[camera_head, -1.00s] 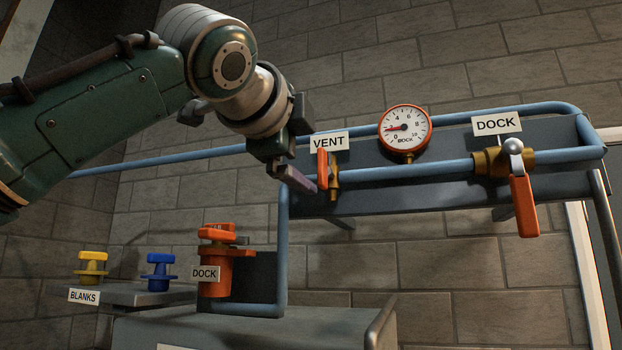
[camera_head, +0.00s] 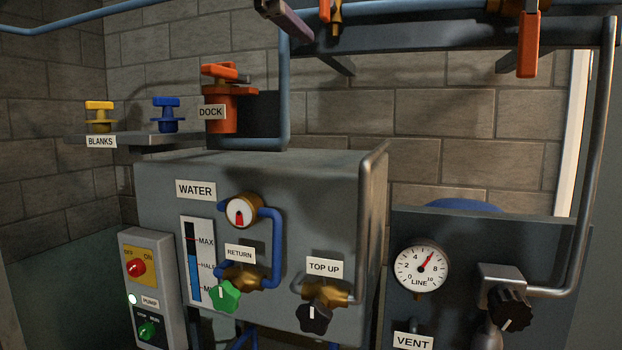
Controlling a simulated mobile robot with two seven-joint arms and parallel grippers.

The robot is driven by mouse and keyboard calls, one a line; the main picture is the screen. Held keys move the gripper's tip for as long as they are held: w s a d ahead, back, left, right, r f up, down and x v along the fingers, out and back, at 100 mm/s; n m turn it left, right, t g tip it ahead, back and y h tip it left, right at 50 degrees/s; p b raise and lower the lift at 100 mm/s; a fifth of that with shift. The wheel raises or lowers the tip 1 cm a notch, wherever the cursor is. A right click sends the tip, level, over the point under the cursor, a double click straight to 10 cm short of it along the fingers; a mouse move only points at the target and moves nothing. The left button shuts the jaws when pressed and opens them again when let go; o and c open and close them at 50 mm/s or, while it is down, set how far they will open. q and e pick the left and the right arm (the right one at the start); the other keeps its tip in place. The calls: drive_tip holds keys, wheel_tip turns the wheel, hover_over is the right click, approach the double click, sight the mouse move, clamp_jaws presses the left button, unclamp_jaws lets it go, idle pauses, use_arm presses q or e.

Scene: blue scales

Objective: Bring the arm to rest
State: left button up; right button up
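The rest of the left arm is out of frame above. My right arm and gripper are not in view.
Below stands a grey water tank (camera_head: 330,180) with a green knob (camera_head: 224,296) and black knob (camera_head: 314,317). The orange dock fitting (camera_head: 221,112), blanks shelf (camera_head: 120,139), pump switch box (camera_head: 150,290) and line gauge (camera_head: 420,269) surround it. Another orange handle (camera_head: 528,45) hangs upper right.

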use_arm(q)
drive_tip(key=s+a+f+n+g+y+p, duration=0.1)
drive_tip(key=s+a+f+n+g+p, duration=0.1)
drive_tip(key=s+f+n, duration=0.45)
drive_tip(key=s+a+f+n+g+y+p, duration=0.1)
drive_tip(key=s+a+f+g+p, duration=0.15)
drive_tip(key=f, duration=0.75)
drive_tip(key=s+a+f+n+g+y+p, duration=0.1)
drive_tip(key=s+a+f+n+g+p, duration=0.25)
drive_tip(key=f, duration=0.55)
drive_tip(key=s+a+f+n+g, duration=0.1)
drive_tip(key=s+a+f+n, duration=0.1)
drive_tip(key=s, duration=0.6)
drive_tip(key=s+a+f+n+g+y+p, duration=0.1)
drive_tip(key=s+a+f+n+g, duration=0.1)
drive_tip(key=s, duration=0.6)
drive_tip(key=s+a+f+n+g+y+p, duration=0.1)
drive_tip(key=s+a+f+n, duration=0.2)
drive_tip(key=s, duration=0.5)
drive_tip(key=shift+a+f+n+g, duration=0.3)
drive_tip(key=shift+a+g, duration=0.1)
drive_tip(key=shift+a, duration=0.45)
